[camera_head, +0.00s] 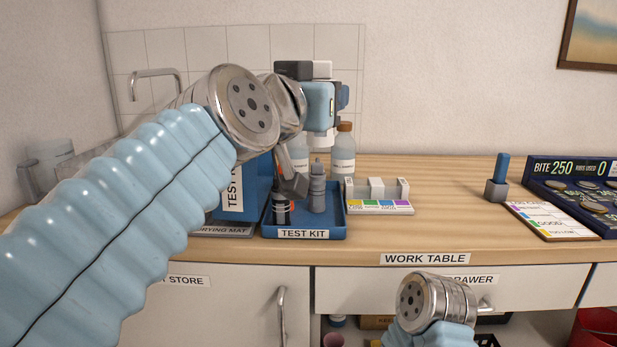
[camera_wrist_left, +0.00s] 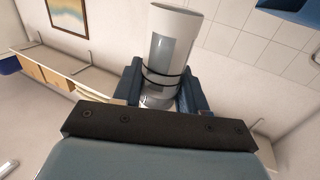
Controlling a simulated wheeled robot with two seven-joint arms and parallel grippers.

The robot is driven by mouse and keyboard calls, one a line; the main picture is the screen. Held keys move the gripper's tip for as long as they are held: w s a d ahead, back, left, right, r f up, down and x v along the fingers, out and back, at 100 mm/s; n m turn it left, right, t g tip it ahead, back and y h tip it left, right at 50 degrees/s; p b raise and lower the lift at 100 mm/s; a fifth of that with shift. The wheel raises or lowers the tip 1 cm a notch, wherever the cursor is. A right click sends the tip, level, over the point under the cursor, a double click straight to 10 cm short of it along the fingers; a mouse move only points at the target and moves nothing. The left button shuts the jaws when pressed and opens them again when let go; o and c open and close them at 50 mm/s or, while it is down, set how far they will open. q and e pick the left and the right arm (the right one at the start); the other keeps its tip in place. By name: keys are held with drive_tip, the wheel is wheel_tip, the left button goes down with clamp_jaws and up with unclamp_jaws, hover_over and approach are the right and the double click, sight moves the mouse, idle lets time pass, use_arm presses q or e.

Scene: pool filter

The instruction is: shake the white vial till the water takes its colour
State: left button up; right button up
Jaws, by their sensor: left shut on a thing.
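My left gripper (camera_head: 325,98) is raised above the back of the work table. Its blue fingers are shut on the white vial, which also shows between them in the left wrist view (camera_wrist_left: 172,42). The vial is a white cylinder with a grey window strip and dark bands near the fingers. I cannot tell the colour of the water inside. Of my right arm only the wrist shows, low in the head view; its gripper is out of view.
A blue test kit tray (camera_head: 303,234) holds a grey bottle (camera_head: 317,190) and a dark small vial. A colour chart block (camera_head: 380,207) stands right of it. Bottles (camera_head: 343,153) stand behind. A grey holder (camera_head: 496,190) and a scoreboard are farther right. The table's middle right is clear.

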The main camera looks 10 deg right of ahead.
sight(317, 73)
use_arm(q)
drive_tip(key=shift+a+f, duration=0.15)
drive_tip(key=shift+f, duration=0.4)
wheel_tip(317, 73, up, 4)
drive_tip(key=shift+f, duration=0.15)
drive_tip(key=shift+d+f, duration=0.2)
wheel_tip(317, 73, down, 4)
drive_tip(key=shift+s+r, duration=0.1)
drive_tip(key=shift+r, duration=0.1)
drive_tip(key=shift+a+r, duration=0.2)
drive_tip(key=shift+r, duration=2.05)
wheel_tip(317, 73, down, 5)
drive_tip(key=shift+d+r, duration=0.1)
